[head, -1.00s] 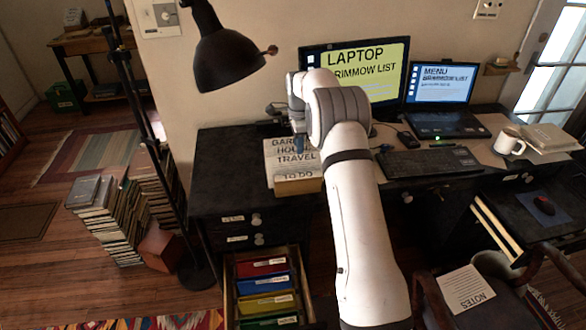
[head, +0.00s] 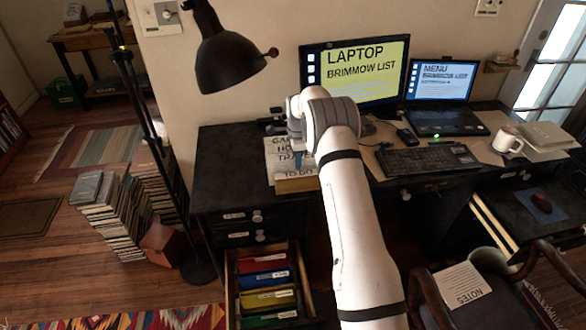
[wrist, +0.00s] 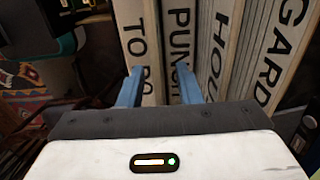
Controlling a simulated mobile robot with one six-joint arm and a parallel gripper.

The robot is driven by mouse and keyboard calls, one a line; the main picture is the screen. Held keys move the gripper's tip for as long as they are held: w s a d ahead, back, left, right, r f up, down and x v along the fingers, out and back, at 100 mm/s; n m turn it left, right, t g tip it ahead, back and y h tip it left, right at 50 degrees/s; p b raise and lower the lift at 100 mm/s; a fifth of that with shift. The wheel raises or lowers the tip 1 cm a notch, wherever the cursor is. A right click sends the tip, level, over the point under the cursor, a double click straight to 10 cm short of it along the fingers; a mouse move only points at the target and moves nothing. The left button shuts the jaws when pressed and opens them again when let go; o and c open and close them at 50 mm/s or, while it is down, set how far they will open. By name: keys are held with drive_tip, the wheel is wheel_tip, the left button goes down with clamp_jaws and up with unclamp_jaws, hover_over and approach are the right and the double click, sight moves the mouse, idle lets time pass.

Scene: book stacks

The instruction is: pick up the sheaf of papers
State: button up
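In the head view, upright papers or folders (head: 277,158) with large printed words stand at the desk's left end, behind a tan front labelled TO DO (head: 297,186). In the wrist view, the TO DO piece (wrist: 140,45) and a piece starting PUN (wrist: 180,45) lie ahead of my gripper (wrist: 159,72). Its two blue fingers are apart, with the edges of these pieces between or just beyond them; contact is unclear. My arm hides part of the group in the head view. A white sheet marked NOTES (head: 462,287) lies on the chair. I cannot tell which is the sheaf.
A large monitor (head: 358,70), a laptop (head: 440,95), a keyboard (head: 427,160) and a mug (head: 507,140) stand on the desk. Below, an open drawer (head: 231,285) holds coloured folders. A black lamp (head: 225,60) hangs at the left. The chair (head: 520,285) is at the lower right.

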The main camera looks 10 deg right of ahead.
drive_tip(key=shift+f+b, duration=0.25)
drive_tip(key=shift+b, duration=0.05)
drive_tip(key=shift+c, duration=0.4)
clamp_jaws()
idle(0.3)
